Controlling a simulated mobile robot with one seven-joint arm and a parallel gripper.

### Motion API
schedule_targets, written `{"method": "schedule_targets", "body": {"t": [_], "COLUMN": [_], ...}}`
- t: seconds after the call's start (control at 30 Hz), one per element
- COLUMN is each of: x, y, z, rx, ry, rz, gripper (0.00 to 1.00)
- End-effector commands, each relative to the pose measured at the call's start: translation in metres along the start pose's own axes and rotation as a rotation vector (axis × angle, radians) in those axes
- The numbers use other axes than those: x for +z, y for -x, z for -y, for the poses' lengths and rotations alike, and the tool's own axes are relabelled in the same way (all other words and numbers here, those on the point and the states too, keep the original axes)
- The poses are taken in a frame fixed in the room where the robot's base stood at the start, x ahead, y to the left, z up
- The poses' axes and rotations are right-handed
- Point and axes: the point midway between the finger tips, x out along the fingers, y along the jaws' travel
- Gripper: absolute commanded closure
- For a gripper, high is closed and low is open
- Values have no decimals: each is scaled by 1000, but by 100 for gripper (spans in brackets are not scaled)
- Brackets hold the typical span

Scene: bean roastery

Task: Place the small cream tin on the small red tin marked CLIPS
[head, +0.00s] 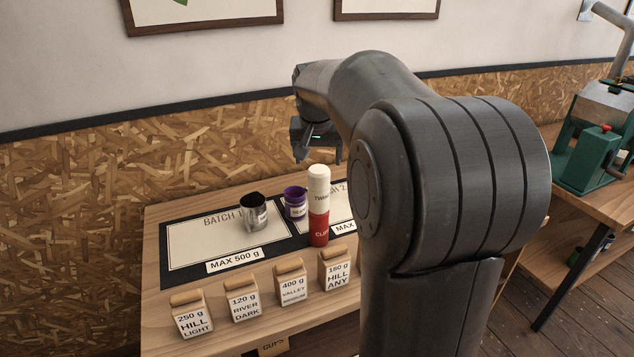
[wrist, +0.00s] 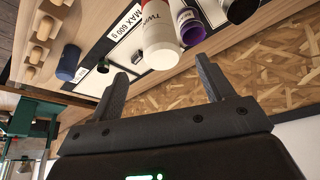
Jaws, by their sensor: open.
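The small cream tin (head: 319,191) stands upright on top of the small red tin marked CLIPS (head: 318,232), and the two look lined up. The cream tin's label begins with TW. The cream tin also shows in the wrist view (wrist: 161,46), beyond the fingers and apart from them. My gripper (head: 318,157) is open and empty, just above and behind the stack in the head view. Its two spread fingers also show in the wrist view (wrist: 160,75). The red tin is not clearly seen in the wrist view.
A purple tin (head: 295,203) stands close left of the stack, and a grey metal cup (head: 255,213) farther left on a cream mat (head: 195,243). Several labelled bean blocks (head: 245,305) line the table's front. A green machine (head: 590,157) stands on a table at right.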

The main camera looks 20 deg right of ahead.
Motion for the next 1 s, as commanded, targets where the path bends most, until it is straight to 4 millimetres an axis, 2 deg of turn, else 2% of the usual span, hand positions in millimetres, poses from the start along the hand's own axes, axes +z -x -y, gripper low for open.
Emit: {"method": "schedule_targets", "body": {"t": [0.17, 0.27, 0.37, 0.6, 0.8, 0.9, 1.0], "x": [7, 27, 60, 156, 236, 271, 297], "y": [8, 21, 41, 75, 84, 83, 80], "z": [2, 7, 12, 13, 5, 0, -5], "rx": [-3, -13, -29, -80, -132, -158, -180], "ry": [11, 41, 89, 216, 315, 359, 391], "rz": [-3, -11, -23, -51, -73, -83, -91], "gripper": [26, 26, 26, 26, 26, 26, 26]}}
